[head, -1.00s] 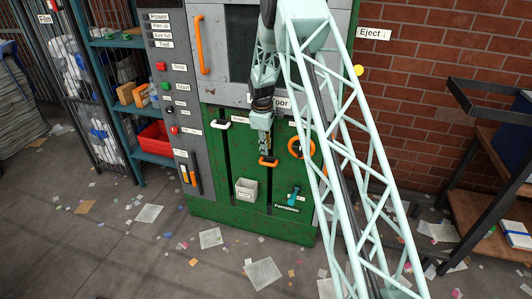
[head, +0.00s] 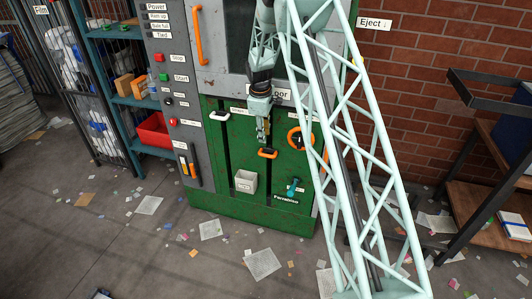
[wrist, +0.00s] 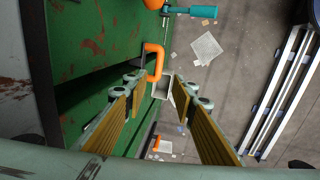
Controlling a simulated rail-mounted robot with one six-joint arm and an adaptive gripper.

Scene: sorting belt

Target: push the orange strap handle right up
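The orange strap handle (head: 267,154) sits on the green front of the machine, at a dark vertical slot. In the wrist view the handle (wrist: 155,62) shows beyond the fingertips, near the middle of the gap between them. My gripper (head: 263,142) hangs just above the handle in the head view, fingers pointing down. In the wrist view my gripper (wrist: 163,88) is open, its two yellow-padded fingers wide apart with nothing between the pads. I cannot tell from these views whether a finger touches the handle.
A white-handled slot (head: 219,115) is to the left and an orange ring wheel (head: 301,139) to the right. Papers litter the floor.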

